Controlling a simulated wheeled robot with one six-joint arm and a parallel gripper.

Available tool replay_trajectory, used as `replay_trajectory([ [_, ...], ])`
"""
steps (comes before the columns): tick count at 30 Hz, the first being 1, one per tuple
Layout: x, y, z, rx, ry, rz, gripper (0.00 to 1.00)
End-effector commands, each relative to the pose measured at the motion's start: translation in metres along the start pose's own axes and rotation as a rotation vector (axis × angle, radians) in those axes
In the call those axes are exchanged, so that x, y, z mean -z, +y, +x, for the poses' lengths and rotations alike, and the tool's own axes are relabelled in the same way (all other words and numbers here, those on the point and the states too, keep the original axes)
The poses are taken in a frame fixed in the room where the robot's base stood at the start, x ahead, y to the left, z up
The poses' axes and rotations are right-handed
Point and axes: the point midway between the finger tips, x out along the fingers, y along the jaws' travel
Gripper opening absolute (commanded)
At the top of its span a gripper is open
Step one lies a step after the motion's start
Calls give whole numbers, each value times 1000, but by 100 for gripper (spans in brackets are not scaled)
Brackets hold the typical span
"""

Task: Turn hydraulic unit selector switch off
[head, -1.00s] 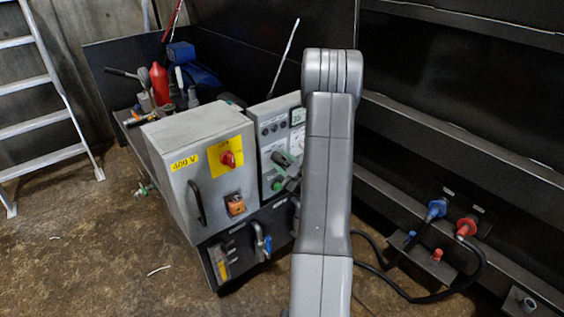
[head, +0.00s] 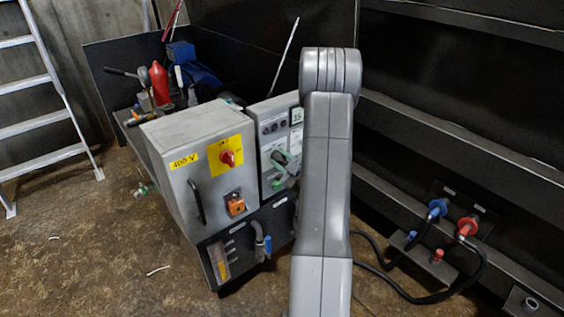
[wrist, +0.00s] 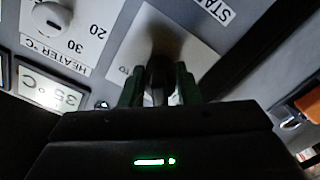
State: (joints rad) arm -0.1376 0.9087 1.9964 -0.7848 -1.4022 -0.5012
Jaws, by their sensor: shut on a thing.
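The hydraulic unit's grey control panel (head: 297,116) stands right of the 400 V cabinet in the head view. In the wrist view, a black selector switch (wrist: 157,68) sticks out from a pale plate (wrist: 197,57), with part of a label reading "STA" beside it. My gripper (wrist: 159,88) has its green fingers on both sides of the switch and is shut on it. The switch's pointer and most of its markings are hidden or blurred. In the head view my gripper (head: 284,170) is at the panel's lower part, partly behind my arm.
The 400 V cabinet (head: 180,163) has a red rotary switch (head: 228,158) and an orange switch (head: 236,205). A heater knob (wrist: 52,17) and a 35 °C display (wrist: 47,88) are close to the gripper. A ladder (head: 45,90) stands at left; the floor in front is mostly clear.

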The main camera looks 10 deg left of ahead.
Motion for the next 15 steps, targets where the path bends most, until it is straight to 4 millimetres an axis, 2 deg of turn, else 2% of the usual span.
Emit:
replay_trajectory([
  [15,-1,-2,0,1,-2,415,6],
])
